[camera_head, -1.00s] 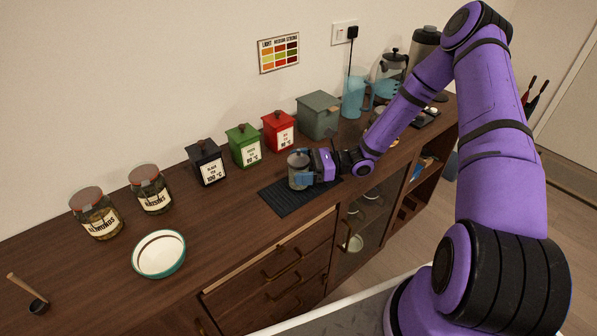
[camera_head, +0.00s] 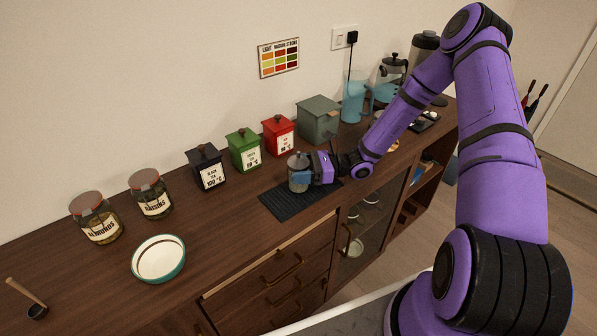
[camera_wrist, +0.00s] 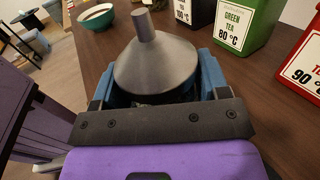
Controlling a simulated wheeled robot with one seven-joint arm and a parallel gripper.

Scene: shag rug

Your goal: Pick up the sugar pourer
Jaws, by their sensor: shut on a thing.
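The sugar pourer (camera_head: 298,172) is a small glass jar with a grey metal conical top and a spout. In the head view it is upright over the dark ribbed mat. My gripper (camera_head: 301,179) is shut on it from the right, with blue fingers at its sides. In the wrist view the pourer's cone and spout (camera_wrist: 155,62) fill the middle, between the blue fingers (camera_wrist: 158,88). The pourer's glass body is mostly hidden there. I cannot tell clearly whether its base touches the mat.
Black (camera_head: 207,167), green (camera_head: 243,149) and red (camera_head: 279,135) tea tins stand behind along the wall, with a grey-green box (camera_head: 318,118) to their right. Two labelled jars and a white bowl (camera_head: 158,259) stand left. The dark mat (camera_head: 290,206) lies near the counter's front edge.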

